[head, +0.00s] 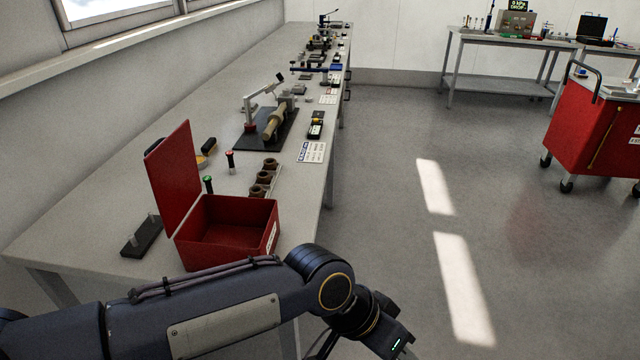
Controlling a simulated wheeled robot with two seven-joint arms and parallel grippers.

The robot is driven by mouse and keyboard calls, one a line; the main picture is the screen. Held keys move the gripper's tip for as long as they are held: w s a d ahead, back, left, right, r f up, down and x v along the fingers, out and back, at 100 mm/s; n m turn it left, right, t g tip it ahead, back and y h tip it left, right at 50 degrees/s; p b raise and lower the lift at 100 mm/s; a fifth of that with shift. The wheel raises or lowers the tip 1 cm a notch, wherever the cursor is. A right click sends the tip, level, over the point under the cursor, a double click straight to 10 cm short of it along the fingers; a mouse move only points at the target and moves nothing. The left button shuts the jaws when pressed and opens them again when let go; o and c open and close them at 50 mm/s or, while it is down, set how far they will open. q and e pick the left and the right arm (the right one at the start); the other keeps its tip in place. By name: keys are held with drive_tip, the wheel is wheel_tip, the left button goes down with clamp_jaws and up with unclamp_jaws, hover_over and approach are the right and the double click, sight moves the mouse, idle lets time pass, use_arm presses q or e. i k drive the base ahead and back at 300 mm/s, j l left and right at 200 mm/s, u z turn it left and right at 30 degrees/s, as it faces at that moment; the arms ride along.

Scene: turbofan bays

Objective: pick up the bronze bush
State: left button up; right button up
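A row of brown, ring-like parts (263,177) stands on the bench behind the open red box. They look like bushes, but at this size I cannot tell which of them, if any, is bronze. My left arm crosses the bottom of the head view, in front of the bench. The end of its wrist, possibly the body of my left gripper (390,340), is at the bottom edge, well to the right of and nearer than the brown parts. Its fingers are out of sight. My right gripper is not in view.
The red box (208,259) with its raised lid stands near the bench's front end. Red-topped (230,156) and green-topped (208,181) items stand near the row. A dark block with pegs (141,238) lies left. A fixture on a black plate (252,140) is farther back.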

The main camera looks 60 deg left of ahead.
sight(264, 178)
drive_tip(key=i+l+u, duration=0.25)
drive_tip(key=i, duration=0.25)
drive_tip(key=i+l+u, duration=0.2)
drive_tip(key=i+l, duration=0.15)
drive_tip(key=i+j+u, duration=0.1)
drive_tip(key=i+u, duration=0.55)
drive_tip(key=u, duration=0.3)
drive_tip(key=i+l+u, duration=0.15)
drive_tip(key=i+u, duration=0.3)
drive_tip(key=i+j+u, duration=0.1)
drive_tip(key=u, duration=0.35)
drive_tip(key=i+u, duration=0.2)
drive_tip(key=u, duration=0.3)
drive_tip(key=i+u, duration=0.15)
drive_tip(key=u, duration=0.3)
drive_tip(key=i+l+u, duration=0.1)
drive_tip(key=u, duration=0.4)
drive_tip(key=i+l+u, duration=0.15)
drive_tip(key=u, duration=0.3)
drive_tip(key=i+l+u, duration=0.1)
drive_tip(key=u, duration=0.4)
drive_tip(key=i+l+u, duration=0.3)
drive_tip(key=u, duration=0.15)
drive_tip(key=l, duration=0.1)
